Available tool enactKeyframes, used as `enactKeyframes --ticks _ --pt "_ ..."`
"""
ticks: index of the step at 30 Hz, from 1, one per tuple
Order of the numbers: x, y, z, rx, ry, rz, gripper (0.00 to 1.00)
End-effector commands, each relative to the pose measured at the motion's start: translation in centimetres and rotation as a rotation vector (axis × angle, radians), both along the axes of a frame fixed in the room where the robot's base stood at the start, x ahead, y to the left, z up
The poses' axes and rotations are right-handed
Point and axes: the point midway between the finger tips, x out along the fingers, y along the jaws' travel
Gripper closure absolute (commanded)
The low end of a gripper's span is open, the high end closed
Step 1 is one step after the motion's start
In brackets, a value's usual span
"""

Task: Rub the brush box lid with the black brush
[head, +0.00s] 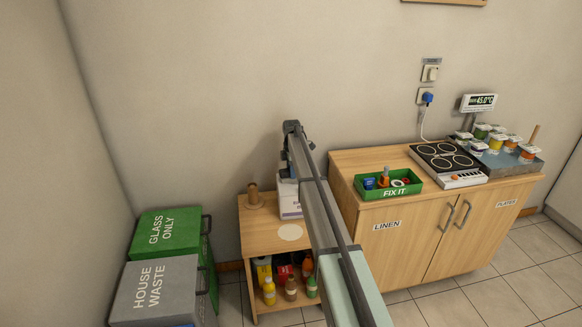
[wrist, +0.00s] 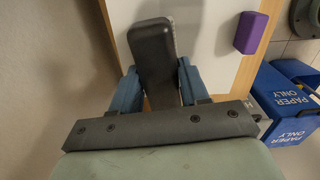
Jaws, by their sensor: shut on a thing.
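My gripper shows in the wrist view (wrist: 158,85), its two blue fingers shut on a dark, rounded, oblong thing, which I take to be the black brush (wrist: 153,48). The brush lies lengthwise between the fingers, over a white surface. In the head view my gripper (head: 289,150) is above the back of the low wooden shelf unit (head: 260,240), and the brush cannot be made out there. A white container (head: 288,205) is partly hidden behind my arm. I cannot pick out the brush box lid for certain in either view.
A green tray (head: 389,188) and hotplate (head: 445,160) stand on the right cabinet. The wrist view shows a purple block (wrist: 251,32) and blue paper bin (wrist: 290,108).

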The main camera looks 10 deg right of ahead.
Motion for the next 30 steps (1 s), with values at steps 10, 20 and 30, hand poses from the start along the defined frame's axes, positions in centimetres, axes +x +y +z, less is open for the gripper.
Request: enactKeyframes --ticks 10,20,30 --pt "-3.5 0.2 0.0 0.0 0.001 0.0 0.8" --pt "-5.3 -0.7 0.0 0.0 0.001 -0.001 0.8" --pt "-2.8 -1.6 0.0 0.0 0.001 0.0 0.8"
